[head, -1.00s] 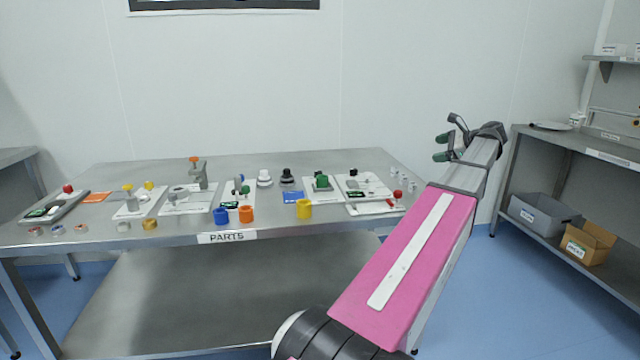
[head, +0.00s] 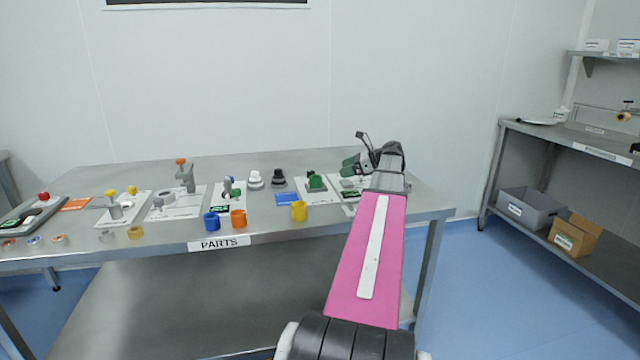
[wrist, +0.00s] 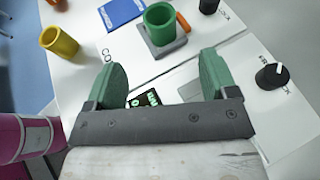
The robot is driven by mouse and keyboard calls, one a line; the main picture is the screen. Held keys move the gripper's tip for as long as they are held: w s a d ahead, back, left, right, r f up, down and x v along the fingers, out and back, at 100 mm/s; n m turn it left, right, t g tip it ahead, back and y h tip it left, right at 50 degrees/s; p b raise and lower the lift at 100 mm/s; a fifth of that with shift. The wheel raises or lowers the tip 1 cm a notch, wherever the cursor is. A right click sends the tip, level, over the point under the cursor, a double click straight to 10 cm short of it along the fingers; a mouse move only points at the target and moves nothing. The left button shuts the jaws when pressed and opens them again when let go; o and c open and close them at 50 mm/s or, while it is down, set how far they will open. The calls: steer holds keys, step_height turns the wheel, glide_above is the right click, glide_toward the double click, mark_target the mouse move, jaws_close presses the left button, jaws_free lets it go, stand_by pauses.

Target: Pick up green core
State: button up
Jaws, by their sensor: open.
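A green core (wrist: 160,27), a hollow green cylinder, stands upright on a grey block (wrist: 167,47) at the top middle of the wrist view. In the head view it appears as a small green piece (head: 316,181) on a white card on the table. My gripper (wrist: 161,76) is open and empty, with its two green fingers apart. In the wrist view the core lies beyond the fingertips, roughly in line with the gap, and no finger touches it. In the head view my gripper (head: 353,164) is over the right part of the table.
A yellow cylinder (wrist: 60,42) and a blue card (wrist: 122,12) lie near the core. A black knob (wrist: 272,76) is at the right. On the table (head: 200,165), blue (head: 211,222) and orange (head: 239,219) cylinders stand near the front edge. Shelves with boxes stand at far right.

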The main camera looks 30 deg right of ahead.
mark_target(317, 176)
steer(key=x, duration=0.5)
steer(key=shift+w+a, duration=0.1)
steer(key=shift+a, duration=0.25)
steer(key=shift+x, duration=3.2)
steer(key=shift+w+d+r, duration=0.1)
steer(key=shift+r, duration=0.1)
steer(key=c, duration=1)
